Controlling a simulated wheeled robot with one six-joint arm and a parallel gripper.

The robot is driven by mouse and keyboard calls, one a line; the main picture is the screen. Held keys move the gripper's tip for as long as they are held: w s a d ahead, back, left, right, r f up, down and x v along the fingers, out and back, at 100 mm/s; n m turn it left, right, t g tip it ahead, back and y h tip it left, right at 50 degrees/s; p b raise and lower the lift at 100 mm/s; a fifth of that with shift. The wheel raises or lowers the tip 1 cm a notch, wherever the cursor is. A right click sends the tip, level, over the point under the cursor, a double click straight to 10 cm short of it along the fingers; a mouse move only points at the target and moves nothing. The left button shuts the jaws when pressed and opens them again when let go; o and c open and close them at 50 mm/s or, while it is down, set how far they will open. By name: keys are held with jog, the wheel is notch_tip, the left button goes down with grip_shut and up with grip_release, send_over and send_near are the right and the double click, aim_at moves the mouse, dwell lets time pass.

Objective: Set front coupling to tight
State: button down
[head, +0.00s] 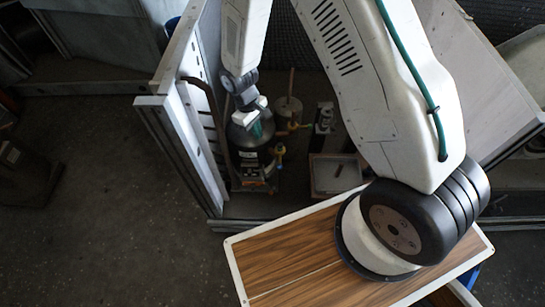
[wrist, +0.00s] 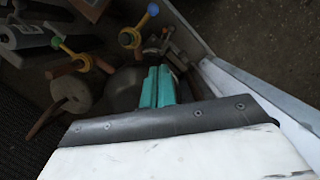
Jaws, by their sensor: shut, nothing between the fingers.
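My gripper (head: 257,129) reaches down into the metal-framed bay, over a dark rounded housing (head: 252,160). Its teal fingers (wrist: 158,88) are together and hold nothing. Two small fittings with yellow parts sit beside the housing. One yellow fitting (head: 279,152) is at its right side, and the other (head: 294,126) is farther back. In the wrist view one fitting (wrist: 130,38) has a blue-tipped yellow stem, and another (wrist: 70,50) has an orange bar. Both appear apart from the fingers. I cannot tell which is the front coupling or how it is set.
A grey cylinder with an upright rod (head: 288,108) stands behind the housing. A pale tray (head: 335,176) lies to the right. The bay's metal frame (head: 180,130) rises close on the left. A wood-topped board (head: 290,265) is in front. Open floor (head: 90,220) lies left.

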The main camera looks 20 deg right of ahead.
aim_at(280, 161)
jog(key=s+d+f, duration=0.3)
jog(key=s+f, duration=0.2)
jog(key=f, duration=0.5)
jog(key=shift+s+d+f, duration=0.15)
jog(key=shift+d+f, duration=0.1)
jog(key=shift+a, duration=0.2)
